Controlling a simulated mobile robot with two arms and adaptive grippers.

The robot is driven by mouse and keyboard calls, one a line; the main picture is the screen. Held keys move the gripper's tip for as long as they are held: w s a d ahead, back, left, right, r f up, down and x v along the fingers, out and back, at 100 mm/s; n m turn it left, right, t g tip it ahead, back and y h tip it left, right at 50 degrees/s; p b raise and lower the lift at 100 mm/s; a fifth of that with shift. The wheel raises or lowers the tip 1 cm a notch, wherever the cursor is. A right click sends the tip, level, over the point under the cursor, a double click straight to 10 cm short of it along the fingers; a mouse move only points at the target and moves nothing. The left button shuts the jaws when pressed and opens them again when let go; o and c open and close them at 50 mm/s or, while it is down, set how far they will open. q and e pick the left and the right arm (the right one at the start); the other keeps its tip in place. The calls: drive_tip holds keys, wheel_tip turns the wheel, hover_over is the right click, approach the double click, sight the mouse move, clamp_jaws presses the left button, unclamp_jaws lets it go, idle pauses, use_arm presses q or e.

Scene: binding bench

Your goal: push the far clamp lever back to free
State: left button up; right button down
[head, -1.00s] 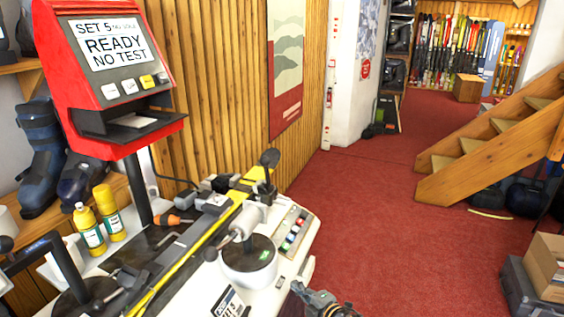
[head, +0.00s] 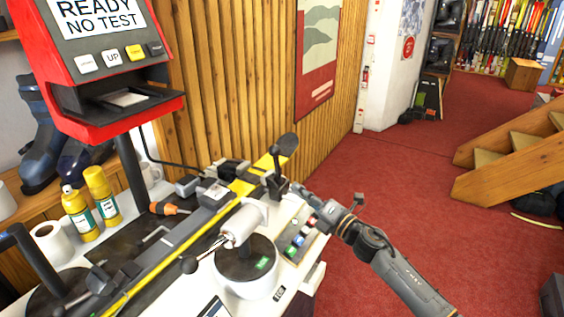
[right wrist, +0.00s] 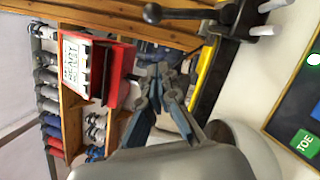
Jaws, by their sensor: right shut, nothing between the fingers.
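The far clamp lever (head: 284,147) is a black arm with a rounded end, standing up at the far end of the bench beside a yellow ski. In the right wrist view the black lever (right wrist: 190,14) lies across the top, its knob to the left. My right gripper (head: 312,197) reaches in from the right, just right of and below the lever's upper end. In the right wrist view its fingertips (right wrist: 158,73) are together and empty, with a visible gap to the lever. Contact is not visible. My left gripper is out of view.
A red display box (head: 110,72) on a post stands at the left. A white round unit (head: 246,266) with a rod and a row of coloured buttons (head: 298,236) are near my right gripper. Yellow bottles (head: 82,213) stand farther left. Red carpet is open on the right.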

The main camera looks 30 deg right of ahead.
sight(277, 166)
drive_tip(key=w+r+p, duration=0.2)
drive_tip(key=w, duration=0.8)
drive_tip(key=shift+w+r, duration=0.3)
drive_tip(key=shift+r, duration=0.1)
